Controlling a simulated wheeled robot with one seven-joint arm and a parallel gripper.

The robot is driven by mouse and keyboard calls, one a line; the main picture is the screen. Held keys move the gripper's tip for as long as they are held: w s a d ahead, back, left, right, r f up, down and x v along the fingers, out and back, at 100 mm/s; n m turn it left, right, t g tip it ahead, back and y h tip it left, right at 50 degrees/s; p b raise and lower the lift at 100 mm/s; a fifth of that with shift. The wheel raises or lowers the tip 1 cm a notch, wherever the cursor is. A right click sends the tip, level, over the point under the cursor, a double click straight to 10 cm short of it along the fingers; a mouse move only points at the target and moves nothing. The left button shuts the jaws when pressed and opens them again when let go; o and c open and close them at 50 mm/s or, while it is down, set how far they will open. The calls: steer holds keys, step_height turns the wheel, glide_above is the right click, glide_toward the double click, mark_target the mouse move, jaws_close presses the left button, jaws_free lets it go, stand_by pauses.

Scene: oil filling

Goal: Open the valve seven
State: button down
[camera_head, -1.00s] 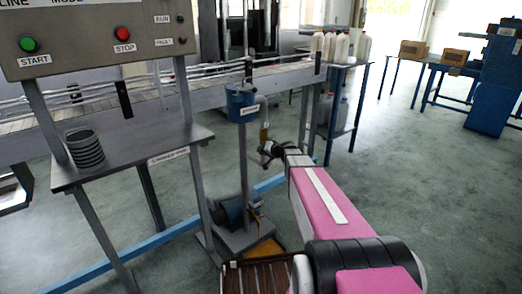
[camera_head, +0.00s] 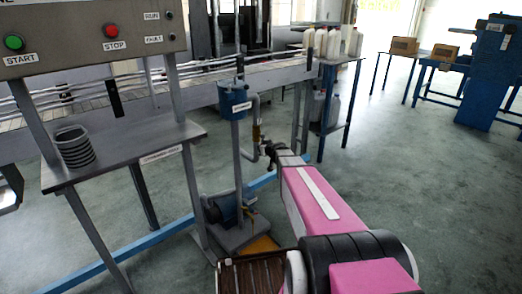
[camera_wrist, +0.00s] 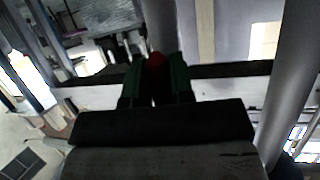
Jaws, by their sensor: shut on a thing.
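In the wrist view my gripper (camera_wrist: 155,92) has its two dark green fingers close together on a small red part (camera_wrist: 155,60), which looks like a valve handle. Only its rounded top shows; the rest is hidden between the fingers. In the head view my gripper (camera_head: 271,153) is small and dark at the end of my pink arm. It is beside the grey pipe (camera_head: 251,103) that comes off the blue pot. A brass-coloured fitting (camera_head: 257,133) sits on this pipe just above the gripper. No valve number is readable.
The blue pot (camera_head: 233,98) stands on a grey post above a blue motor (camera_head: 222,208). A control panel (camera_head: 85,40) and a steel table (camera_head: 120,152) are at left. A conveyor (camera_head: 190,92) runs behind. Bottles (camera_head: 333,42) stand on a side table.

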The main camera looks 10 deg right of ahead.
steer(key=shift+d+n, duration=0.2)
steer(key=shift+n, duration=0.1)
steer(key=c, duration=1)
jaws_free()
steer(key=v, duration=1)
steer(key=shift+s, duration=0.35)
steer(key=shift+r, duration=0.1)
